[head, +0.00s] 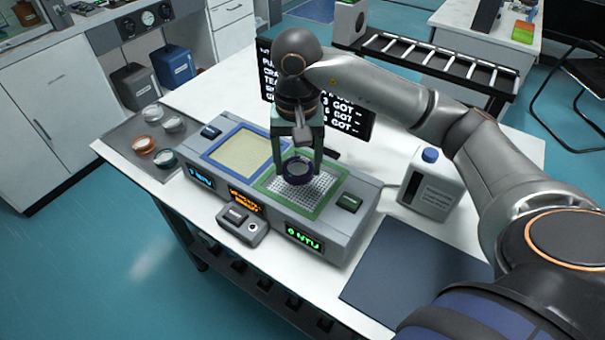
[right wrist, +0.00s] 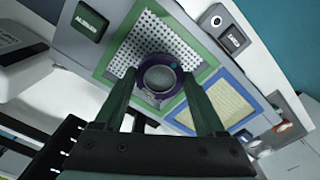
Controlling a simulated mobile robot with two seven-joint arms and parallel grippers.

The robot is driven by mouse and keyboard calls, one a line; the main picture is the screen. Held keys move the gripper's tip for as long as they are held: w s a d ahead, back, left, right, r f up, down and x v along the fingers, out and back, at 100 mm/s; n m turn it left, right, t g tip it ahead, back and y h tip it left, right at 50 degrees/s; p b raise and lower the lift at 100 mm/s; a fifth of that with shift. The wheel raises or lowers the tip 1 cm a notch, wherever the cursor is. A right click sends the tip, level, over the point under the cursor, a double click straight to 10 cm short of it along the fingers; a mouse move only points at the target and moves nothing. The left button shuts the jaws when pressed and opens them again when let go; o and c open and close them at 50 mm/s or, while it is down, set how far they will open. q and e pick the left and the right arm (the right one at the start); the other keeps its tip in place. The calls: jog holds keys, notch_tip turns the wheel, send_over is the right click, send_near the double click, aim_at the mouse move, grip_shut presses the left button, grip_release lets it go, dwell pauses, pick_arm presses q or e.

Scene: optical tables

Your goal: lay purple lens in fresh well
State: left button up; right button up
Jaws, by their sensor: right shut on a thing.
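A purple-rimmed round lens (head: 297,170) is held between the fingers of my right gripper (head: 299,166) over the green-framed well. In the right wrist view the lens (right wrist: 159,76) sits between the fingertips of the gripper (right wrist: 160,88), with its clear face showing. The green-framed well (head: 323,203) has a perforated white grid floor and lies on the right half of the grey device. The grid (right wrist: 140,45) shows around the lens in the right wrist view. I cannot tell whether the lens touches the grid. My left gripper is not in view.
A blue-framed well (head: 233,136) with a yellowish pad lies left of the green one. A tray (head: 124,135) with several small round dishes is at the table's left. A white bottle (head: 428,181) and a dark mat (head: 415,275) are at the right.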

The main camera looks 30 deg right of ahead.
aim_at(302, 165)
jog(key=shift+d+f, duration=0.2)
jog(key=shift+f, duration=0.05)
jog(key=f, duration=0.3)
jog(key=shift+d+p, duration=0.35)
jog(key=shift+p, duration=0.05)
jog(key=shift+f, duration=0.35)
jog(key=shift+f, duration=0.15)
jog(key=o, duration=1.4)
jog(key=shift+c, duration=0.2)
notch_tip(302, 165, up, 12)
jog(key=shift+r, duration=0.15)
